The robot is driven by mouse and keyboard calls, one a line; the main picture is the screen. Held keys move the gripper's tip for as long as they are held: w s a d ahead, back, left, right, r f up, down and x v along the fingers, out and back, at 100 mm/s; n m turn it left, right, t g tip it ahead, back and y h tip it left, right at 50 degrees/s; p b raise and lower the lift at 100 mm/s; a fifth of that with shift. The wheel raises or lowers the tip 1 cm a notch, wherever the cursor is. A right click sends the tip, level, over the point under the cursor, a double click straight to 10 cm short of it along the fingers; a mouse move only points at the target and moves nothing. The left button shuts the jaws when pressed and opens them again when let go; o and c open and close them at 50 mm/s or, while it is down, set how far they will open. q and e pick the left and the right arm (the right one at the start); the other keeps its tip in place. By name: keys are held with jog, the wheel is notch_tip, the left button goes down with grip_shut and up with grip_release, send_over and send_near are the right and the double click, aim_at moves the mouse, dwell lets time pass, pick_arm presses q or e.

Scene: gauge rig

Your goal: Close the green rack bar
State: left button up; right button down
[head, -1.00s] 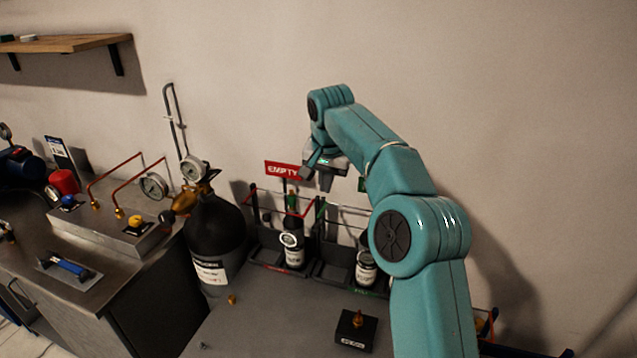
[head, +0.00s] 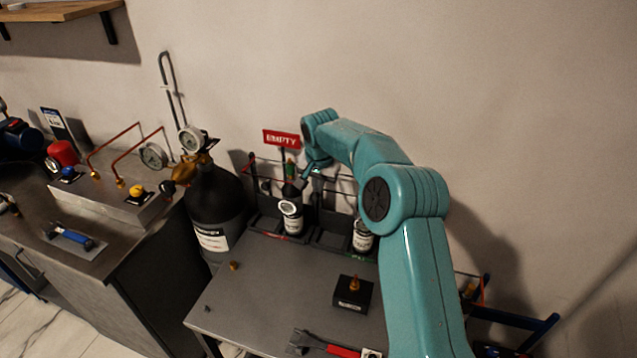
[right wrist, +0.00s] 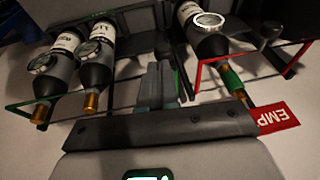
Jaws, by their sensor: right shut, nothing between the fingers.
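The green rack (head: 332,238) stands at the back of the grey table, right of the red rack (head: 268,222); my right arm partly covers it. The green bar (right wrist: 25,104) shows at the left of the right wrist view, passing by two labelled bottles (right wrist: 95,62). I cannot tell how far it is swung. My right gripper (head: 316,178) is shut and empty, low over the racks near the boundary between them. Its fingers (right wrist: 157,88) show in the right wrist view between the green bar and the red bar (right wrist: 198,72). Contact with the green bar is unclear. My left gripper is out of view.
A large black cylinder (head: 213,205) with a gauge stands left of the racks. A red EMPTY sign (head: 281,138) rises behind them. A black block with a brass fitting (head: 353,295) and a red-handled tool (head: 340,350) lie in front. The table's middle is mostly clear.

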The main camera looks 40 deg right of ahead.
jog(key=shift+f, duration=0.2)
